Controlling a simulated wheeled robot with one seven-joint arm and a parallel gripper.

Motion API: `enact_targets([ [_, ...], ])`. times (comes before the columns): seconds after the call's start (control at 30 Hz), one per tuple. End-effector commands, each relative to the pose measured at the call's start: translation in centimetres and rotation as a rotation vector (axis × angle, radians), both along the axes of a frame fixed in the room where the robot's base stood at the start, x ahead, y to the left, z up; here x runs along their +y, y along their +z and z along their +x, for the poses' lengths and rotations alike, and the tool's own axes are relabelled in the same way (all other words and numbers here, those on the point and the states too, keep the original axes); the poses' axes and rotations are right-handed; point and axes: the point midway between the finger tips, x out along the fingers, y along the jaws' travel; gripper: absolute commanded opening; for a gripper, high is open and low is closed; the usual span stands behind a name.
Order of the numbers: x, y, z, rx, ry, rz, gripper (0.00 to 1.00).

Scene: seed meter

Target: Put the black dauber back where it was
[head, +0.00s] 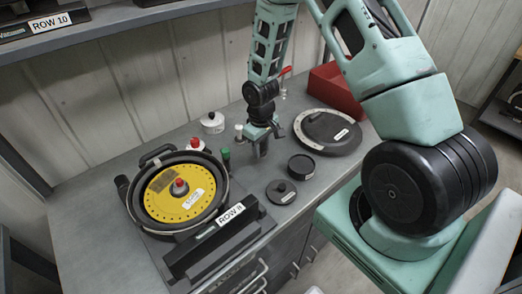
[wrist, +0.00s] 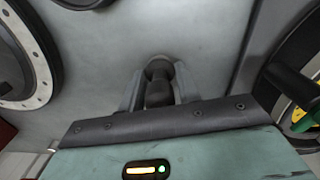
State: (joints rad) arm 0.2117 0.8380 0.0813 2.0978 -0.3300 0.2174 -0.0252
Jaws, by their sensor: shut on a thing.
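My gripper (head: 260,150) is low over the grey bench, between the yellow-disc meter and the dark round plate. In the wrist view its two fingers (wrist: 158,92) are shut on the black dauber (wrist: 158,90), a dark stubby piece with a rounded end. In the head view the dauber is mostly hidden by the gripper. Whether its end touches the bench I cannot tell. A green-topped dauber (head: 226,154) and a white-topped one (head: 239,132) stand to the left of my gripper.
The meter with yellow disc (head: 180,207) stands at left, labelled ROW 8. A dark round plate (head: 328,131) and red bin (head: 336,92) are to the right. A black tin (head: 301,166) and knobbed black lid (head: 281,191) lie near the front edge. White pots (head: 212,123) stand behind.

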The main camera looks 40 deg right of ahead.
Motion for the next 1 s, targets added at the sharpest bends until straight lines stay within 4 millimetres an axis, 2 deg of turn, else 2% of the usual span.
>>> enact_targets([
  [0.2, 0.0, -2.2, 0.0, 0.002, 0.002, 0.0, 0.11],
  [0.6, 0.0, -2.8, 0.0, 0.0, 0.001, 0.0, 0.11],
  [0.63, 0.0, -2.7, 0.0, 0.0, 0.001, -0.001, 0.42],
  [0.7, 0.0, -2.6, 0.0, 0.0, 0.001, -0.001, 0.55],
  [1.0, 0.0, -2.4, 0.0, 0.0, 0.001, -0.001, 0.55],
])
